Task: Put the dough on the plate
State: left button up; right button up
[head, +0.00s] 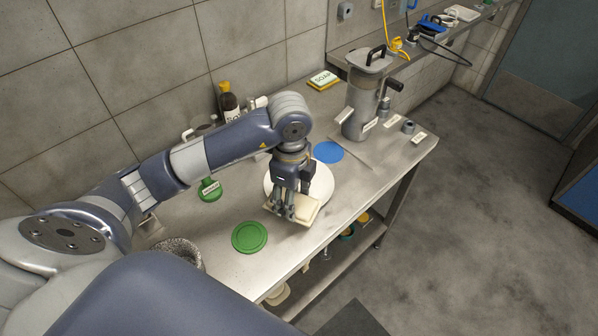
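A round white plate (322,182) lies on the steel table. A pale cream, roughly rectangular piece that looks like the dough (306,210) is at the plate's near edge, overlapping it in the picture. My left gripper (283,213) points down with its fingertips at the left part of this piece and hides some of it. I cannot tell whether the fingers grip the piece or only touch it, or whether it rests on the plate or is just above it. My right gripper is not in view.
A green disc (249,237) lies left of the plate and a blue disc (328,152) behind it. A metal machine with a crank (365,95) stands at the back right. A dark bottle (229,103) and a soap box (323,79) are near the wall.

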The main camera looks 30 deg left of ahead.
pick_arm(q)
jog(key=w+a, duration=0.1)
jog(key=w, duration=0.2)
jog(key=w+a+p, duration=0.1)
jog(key=w, duration=0.1)
jog(key=w+a+p, duration=0.1)
jog(key=w, duration=0.2)
jog(key=shift+w+f, duration=0.35)
jog(key=shift+w+a+f, duration=0.15)
jog(key=shift+w+a, duration=0.2)
jog(key=shift+w, duration=0.3)
notch_tip(320, 180, down, 2)
jog(key=shift+s+f+p, duration=0.1)
jog(key=shift+f+p, duration=0.15)
jog(key=shift+p, duration=0.5)
jog(key=shift+f, duration=0.5)
jog(key=shift+f, duration=0.15)
jog(key=o, duration=1.1)
jog(key=shift+o, duration=0.2)
